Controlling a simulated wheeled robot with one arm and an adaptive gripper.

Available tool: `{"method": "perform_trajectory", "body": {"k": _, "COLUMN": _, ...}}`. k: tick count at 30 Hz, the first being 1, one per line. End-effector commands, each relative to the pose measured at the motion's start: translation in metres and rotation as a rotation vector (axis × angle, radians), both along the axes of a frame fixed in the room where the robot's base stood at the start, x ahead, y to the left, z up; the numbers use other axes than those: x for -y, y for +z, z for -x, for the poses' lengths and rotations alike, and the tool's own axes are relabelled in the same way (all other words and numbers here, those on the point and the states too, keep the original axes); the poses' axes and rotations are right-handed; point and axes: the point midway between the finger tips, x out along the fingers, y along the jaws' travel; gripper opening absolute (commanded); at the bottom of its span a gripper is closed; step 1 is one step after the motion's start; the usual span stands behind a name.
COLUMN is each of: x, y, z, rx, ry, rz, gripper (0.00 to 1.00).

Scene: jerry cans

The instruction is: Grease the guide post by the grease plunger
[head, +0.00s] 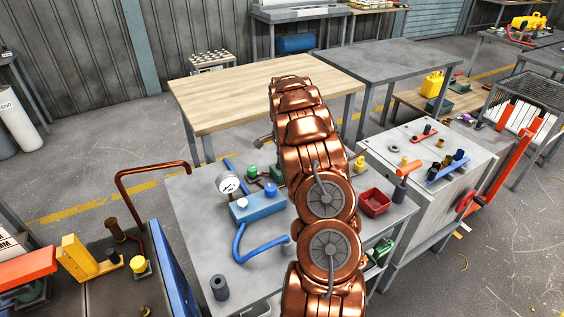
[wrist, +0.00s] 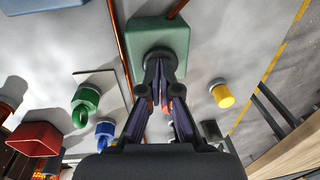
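In the wrist view my gripper (wrist: 162,75) points at a green block (wrist: 165,35), its dark fingers converging at a dark round knob (wrist: 158,56) on the block. I cannot tell whether the fingers touch or clasp that knob. Small orange patches show between the fingers. A thin copper-coloured rod (wrist: 122,45) passes beside the block, and a second rod end shows above it. I cannot tell for certain which of these is the guide post or the grease plunger. In the head view my copper arm hides the gripper and the spot below it.
On the grey bench (head: 195,190) stand a blue block with a gauge (head: 229,183), a blue hose (head: 243,246) and a red bin (head: 374,202). A yellow fitting (wrist: 223,96) and a green ring (wrist: 85,103) flank the gripper. A wooden table (head: 225,90) behind looks clear.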

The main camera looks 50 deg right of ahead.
Motion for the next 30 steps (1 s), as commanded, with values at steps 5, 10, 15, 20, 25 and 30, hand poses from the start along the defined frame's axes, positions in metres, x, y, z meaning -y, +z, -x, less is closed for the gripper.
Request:
{"method": "perform_trajectory", "body": {"k": 5, "x": -0.003, "y": -0.010, "z": 0.002, "rx": -0.008, "ry": 0.000, "rz": -0.009, "gripper": 0.00}}
{"method": "perform_trajectory", "body": {"k": 10, "x": -0.003, "y": -0.012, "z": 0.003, "rx": -0.011, "ry": 0.001, "rz": -0.012, "gripper": 0.00}}
{"method": "perform_trajectory", "body": {"k": 15, "x": -0.004, "y": -0.012, "z": 0.003, "rx": -0.013, "ry": 0.001, "rz": -0.015, "gripper": 0.00}}
{"method": "perform_trajectory", "body": {"k": 20, "x": -0.006, "y": 0.002, "z": 0.003, "rx": -0.012, "ry": 0.003, "rz": -0.013, "gripper": 0.00}}
{"method": "perform_trajectory", "body": {"k": 25, "x": -0.006, "y": 0.035, "z": 0.002, "rx": 0.000, "ry": 0.004, "rz": -0.003, "gripper": 0.00}}
{"method": "perform_trajectory", "body": {"k": 30, "x": -0.006, "y": 0.070, "z": 0.005, "rx": 0.004, "ry": 0.004, "rz": 0.002, "gripper": 0.00}}
